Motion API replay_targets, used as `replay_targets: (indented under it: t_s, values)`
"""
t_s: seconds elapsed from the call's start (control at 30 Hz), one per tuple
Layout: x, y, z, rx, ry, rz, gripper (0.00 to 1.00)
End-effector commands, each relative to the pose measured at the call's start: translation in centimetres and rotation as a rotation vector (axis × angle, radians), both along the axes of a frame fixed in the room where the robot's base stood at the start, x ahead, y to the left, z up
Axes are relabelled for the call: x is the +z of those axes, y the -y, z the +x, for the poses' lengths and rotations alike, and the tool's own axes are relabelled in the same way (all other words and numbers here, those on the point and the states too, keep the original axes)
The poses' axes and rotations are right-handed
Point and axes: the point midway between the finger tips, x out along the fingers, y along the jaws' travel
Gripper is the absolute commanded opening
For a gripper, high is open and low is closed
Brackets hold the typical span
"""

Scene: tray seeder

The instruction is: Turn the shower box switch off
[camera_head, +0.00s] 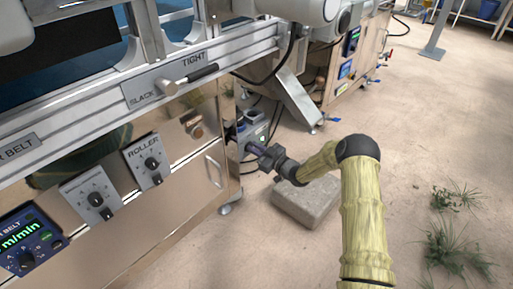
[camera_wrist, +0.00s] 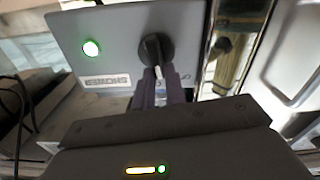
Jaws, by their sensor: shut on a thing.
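The shower box (camera_head: 252,130) is a small grey box low beside the machine's end panel. In the wrist view its grey face (camera_wrist: 120,35) fills the upper middle. It bears a lit green lamp (camera_wrist: 91,48), a label (camera_wrist: 107,81) that appears upside down, and a round black rotary switch (camera_wrist: 156,45) with a raised grip bar. My gripper (camera_wrist: 161,84) has its purplish fingers close together at the switch's grip bar, shut on it. In the head view my gripper (camera_head: 258,149) reaches the box from the right; the switch is hidden there.
A concrete block (camera_head: 306,203) lies on the floor under my arm. The machine's steel panel (camera_head: 180,195) with its ROLLER knob (camera_head: 151,163) stands at left. A metal chute (camera_head: 298,98) and cables are behind the box. Floor at right is mostly clear, with weeds (camera_head: 455,245).

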Motion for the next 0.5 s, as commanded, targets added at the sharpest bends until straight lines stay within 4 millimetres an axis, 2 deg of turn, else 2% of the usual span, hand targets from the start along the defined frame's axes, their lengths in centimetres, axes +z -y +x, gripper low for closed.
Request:
replay_targets:
  t_s: [0.5]
  values:
    - [-0.31,-0.49,-0.68,0.000,0.359,-0.284,0.00]
